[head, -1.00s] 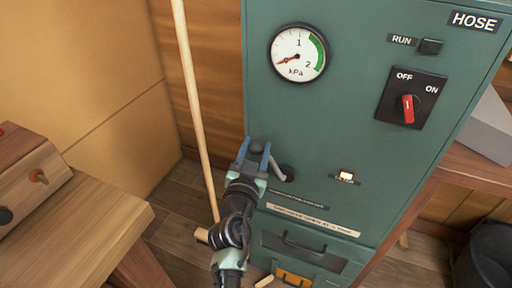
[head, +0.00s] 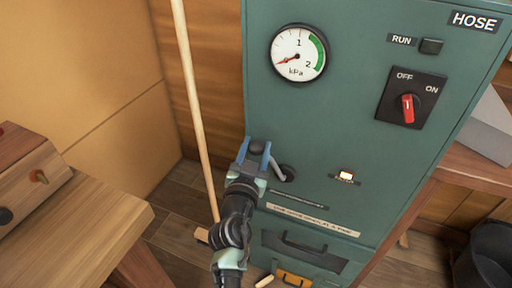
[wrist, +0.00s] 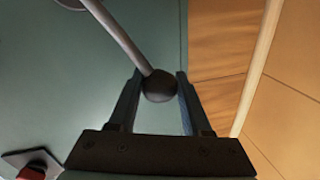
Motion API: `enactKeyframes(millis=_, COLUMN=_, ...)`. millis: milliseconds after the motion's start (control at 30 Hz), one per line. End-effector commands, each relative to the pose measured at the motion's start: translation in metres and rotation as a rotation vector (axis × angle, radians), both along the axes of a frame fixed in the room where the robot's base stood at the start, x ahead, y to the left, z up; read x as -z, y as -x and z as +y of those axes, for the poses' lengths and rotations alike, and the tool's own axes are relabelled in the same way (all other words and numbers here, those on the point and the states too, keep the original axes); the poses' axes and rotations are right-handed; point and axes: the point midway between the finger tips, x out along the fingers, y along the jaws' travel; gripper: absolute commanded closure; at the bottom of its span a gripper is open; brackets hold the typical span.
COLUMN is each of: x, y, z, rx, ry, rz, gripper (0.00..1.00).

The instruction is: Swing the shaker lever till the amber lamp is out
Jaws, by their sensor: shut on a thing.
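The shaker lever is a grey bent rod (head: 277,168) with a dark ball knob, on the front of the green cabinet (head: 350,120). Its pivot is a dark round boss (head: 287,173). My gripper (head: 254,152) is shut on the knob, left of the boss. In the wrist view the knob (wrist: 159,86) sits between the two fingers of my gripper (wrist: 160,90), and the rod (wrist: 120,35) runs up and left.
The gauge (head: 298,52) needle points low, left of the green band. A red rotary switch (head: 408,108) and a RUN button (head: 431,46) are higher on the cabinet. A pale pole (head: 195,100) stands left of my gripper. A wooden bench (head: 90,225) is at left.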

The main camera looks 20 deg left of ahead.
Motion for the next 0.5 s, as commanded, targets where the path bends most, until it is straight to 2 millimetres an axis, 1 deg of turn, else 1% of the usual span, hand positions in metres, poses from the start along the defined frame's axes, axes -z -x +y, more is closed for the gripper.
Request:
enactKeyframes(millis=167, x=0.0, y=0.0, z=-0.004, rx=0.0, ry=-0.036, rz=0.001, gripper=1.0)
enactKeyframes(millis=267, x=-0.002, y=0.001, z=-0.009, rx=0.001, ry=-0.079, rz=-0.001, gripper=1.0)
enactKeyframes(millis=500, x=-0.008, y=0.001, z=-0.03, rx=0.0, ry=-0.257, rz=-0.009, gripper=1.0)
